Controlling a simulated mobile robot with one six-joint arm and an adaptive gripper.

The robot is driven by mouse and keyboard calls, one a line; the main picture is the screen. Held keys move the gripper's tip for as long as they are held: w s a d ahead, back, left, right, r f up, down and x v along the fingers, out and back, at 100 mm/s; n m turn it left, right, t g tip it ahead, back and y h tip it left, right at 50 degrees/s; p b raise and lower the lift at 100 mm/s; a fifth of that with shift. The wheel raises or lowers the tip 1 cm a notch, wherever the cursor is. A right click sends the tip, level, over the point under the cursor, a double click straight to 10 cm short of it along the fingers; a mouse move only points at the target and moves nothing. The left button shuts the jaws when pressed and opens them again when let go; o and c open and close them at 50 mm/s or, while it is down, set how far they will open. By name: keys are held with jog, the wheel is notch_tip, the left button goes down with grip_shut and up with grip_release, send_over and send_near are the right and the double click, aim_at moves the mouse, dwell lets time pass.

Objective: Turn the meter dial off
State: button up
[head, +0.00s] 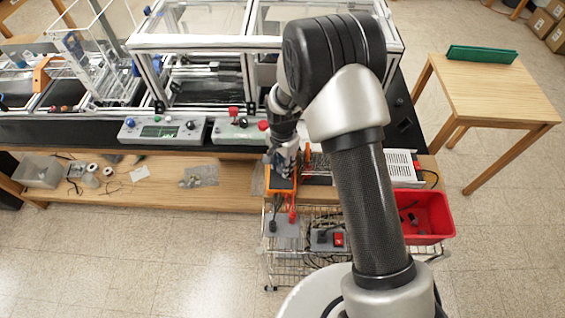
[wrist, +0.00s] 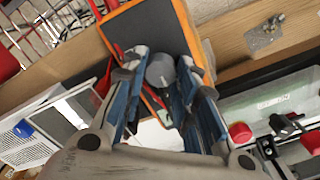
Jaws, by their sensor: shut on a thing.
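The meter (head: 281,184) is a dark-faced box with an orange rim. It lies below my gripper (head: 283,163) in the head view, near the front edge of the bench. In the wrist view the meter (wrist: 150,32) is at top centre, and its round grey dial (wrist: 161,70) shows between the blue-sided fingers of my gripper (wrist: 160,66). The fingers are shut on the dial, one on each side. The dial's pointer marking cannot be made out. My gripper hides part of the meter's face.
Red leads hang from the meter over a wire cart (head: 285,268) with grey boxes. A red bin (head: 425,217) is at right. Control panels with knobs (head: 163,131) stand behind. A white vented box (head: 403,168) is right of the meter. Open floor lies at lower left.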

jog(key=shift+c, duration=1.3)
jog(key=shift+n, duration=0.3)
jog(key=n+b, duration=0.2)
jog(key=n, duration=0.2)
jog(key=shift+n, duration=0.3)
jog(key=n+b, duration=0.1)
jog(key=n, duration=0.2)
jog(key=shift+a, duration=0.1)
jog(key=shift+n+b, duration=0.4)
jog(key=shift+n, duration=1.5)
jog(key=o, duration=1.1)
